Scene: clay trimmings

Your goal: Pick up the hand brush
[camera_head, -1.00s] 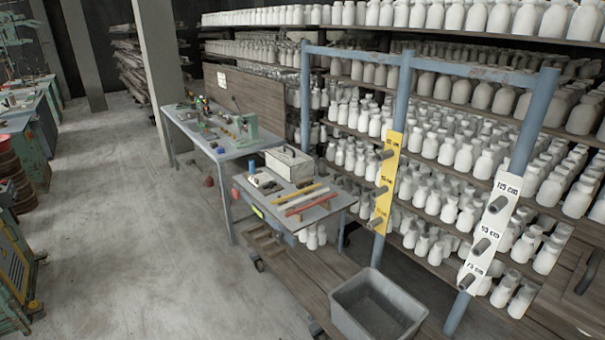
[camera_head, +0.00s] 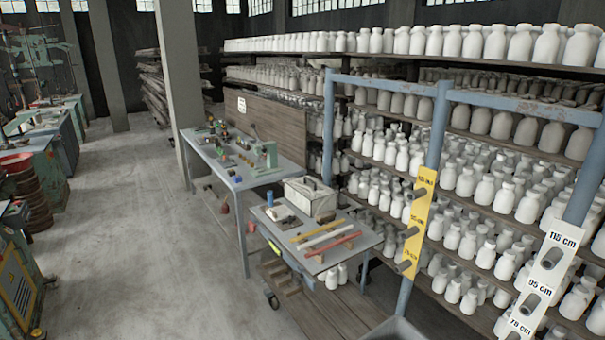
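I cannot make out a hand brush for certain at this size. A small cart (camera_head: 292,258) stands right of centre with several small things on its top. Among them are a yellow bar (camera_head: 318,230), a pale bar (camera_head: 325,236) and a red piece (camera_head: 336,245), side by side near the front edge. A blue cylinder (camera_head: 270,199) and small dark and pale pieces lie at the cart's left end. Neither of my grippers is in view.
A pale box (camera_head: 310,197) sits at the cart's back. A longer workbench (camera_head: 233,182) with a green machine stands behind. Blue posts with a yellow label plate (camera_head: 417,220) and shelves of white bottles (camera_head: 480,170) fill the right. Open floor (camera_head: 130,220) lies left of the cart.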

